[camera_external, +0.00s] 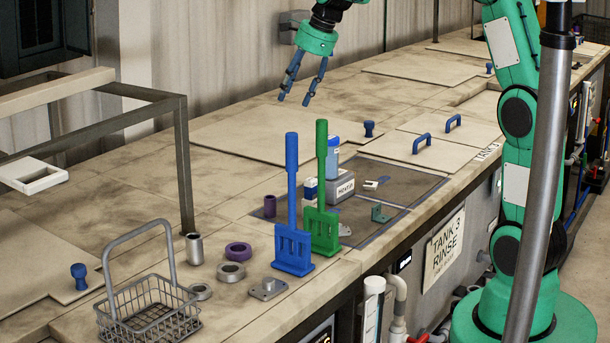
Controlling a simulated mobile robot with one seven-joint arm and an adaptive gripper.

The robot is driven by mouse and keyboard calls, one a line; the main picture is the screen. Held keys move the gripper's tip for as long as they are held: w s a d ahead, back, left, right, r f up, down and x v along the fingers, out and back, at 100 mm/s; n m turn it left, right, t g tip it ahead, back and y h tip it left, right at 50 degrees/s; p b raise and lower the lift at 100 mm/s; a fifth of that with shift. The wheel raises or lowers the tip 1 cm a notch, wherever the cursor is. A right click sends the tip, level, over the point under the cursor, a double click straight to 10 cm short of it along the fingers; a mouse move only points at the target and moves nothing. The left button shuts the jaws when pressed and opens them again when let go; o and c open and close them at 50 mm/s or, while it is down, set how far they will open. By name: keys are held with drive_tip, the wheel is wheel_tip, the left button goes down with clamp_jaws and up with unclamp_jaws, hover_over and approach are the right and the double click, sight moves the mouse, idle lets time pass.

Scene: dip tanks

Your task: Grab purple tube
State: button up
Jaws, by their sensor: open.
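The purple tube (270,206) is a small, short, dark purple cylinder. It stands upright on the counter, left of the blue paddle-like tool, near the left edge of the grey mat. My gripper (294,100) is open and empty, pointing down. It hangs in the air well above the counter and appears above the two upright tools in the picture. Nothing is between its blue fingers.
A tall blue tool (292,205) and a tall green tool (321,190) stand right of the tube. A purple ring (238,251), a grey cylinder (194,249) and a wire basket (150,310) are in front. A boxy grey block (341,188) sits on the mat.

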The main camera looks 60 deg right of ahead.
drive_tip(key=w+d+f+m+p, duration=0.2)
drive_tip(key=w+d+f+m, duration=0.3)
drive_tip(key=w+d+m, duration=0.15)
wheel_tip(320, 180, down, 17)
drive_tip(key=shift+w+d+f+n, duration=0.2)
drive_tip(key=shift+w+d+n, duration=0.05)
drive_tip(key=shift+d+n, duration=0.15)
drive_tip(key=shift+f, duration=0.1)
hover_over(270, 198)
drive_tip(key=s, duration=0.3)
wheel_tip(270, 198, down, 8)
drive_tip(key=shift+p, duration=0.45)
drive_tip(key=shift+p+x, duration=0.35)
drive_tip(key=shift+x, duration=2.1)
drive_tip(key=shift+w+a, duration=0.1)
drive_tip(key=shift+w, duration=0.05)
